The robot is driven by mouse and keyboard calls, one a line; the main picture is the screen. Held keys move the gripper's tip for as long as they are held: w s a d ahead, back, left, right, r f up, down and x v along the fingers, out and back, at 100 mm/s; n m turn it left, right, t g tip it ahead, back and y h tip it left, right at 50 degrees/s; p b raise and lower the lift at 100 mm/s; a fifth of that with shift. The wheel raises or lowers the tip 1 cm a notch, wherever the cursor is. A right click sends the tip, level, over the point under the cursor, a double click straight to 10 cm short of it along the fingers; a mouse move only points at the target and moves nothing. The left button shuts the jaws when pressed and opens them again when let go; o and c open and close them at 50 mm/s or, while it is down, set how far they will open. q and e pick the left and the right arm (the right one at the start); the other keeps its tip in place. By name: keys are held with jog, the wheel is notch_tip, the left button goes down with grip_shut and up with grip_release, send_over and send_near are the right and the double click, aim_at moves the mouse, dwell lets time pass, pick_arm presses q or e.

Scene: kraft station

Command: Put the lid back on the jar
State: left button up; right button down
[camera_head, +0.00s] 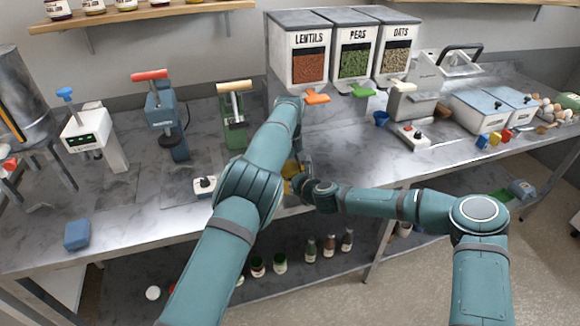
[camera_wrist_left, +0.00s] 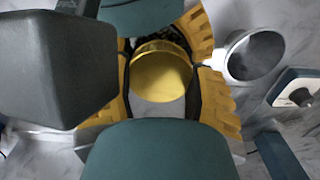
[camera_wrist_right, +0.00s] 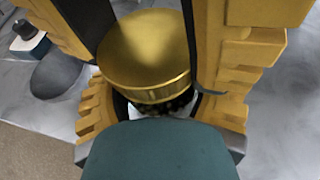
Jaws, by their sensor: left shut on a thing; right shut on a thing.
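The gold lid (camera_wrist_right: 145,50) lies over the mouth of the glass jar (camera_wrist_right: 165,108), whose dark contents show just below the lid's rim. Whether the lid is seated or only held against the jar, I cannot tell. My left gripper (camera_wrist_left: 160,88) has its yellow-padded fingers on either side of the lid, which also shows in the left wrist view (camera_wrist_left: 160,65), and is shut on it. My right gripper (camera_wrist_right: 160,112) is shut around the jar below the lid. In the head view, my arms mostly hide both grippers, the lid and the jar near the bench's front edge.
A metal cup (camera_wrist_left: 255,55) stands close to the grippers in the left wrist view. A small knob box (camera_head: 205,187) sits left of my left arm. Lentil, pea and oat dispensers (camera_head: 300,60) stand behind. A blue block (camera_head: 77,235) lies front left on the bench (camera_head: 140,215).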

pick_arm(q)
jog(key=o, duration=1.3)
jog(key=shift+c, duration=0.2)
jog(key=shift+r, duration=2.3)
jog(key=shift+o, duration=1.2)
pick_arm(e)
grip_release()
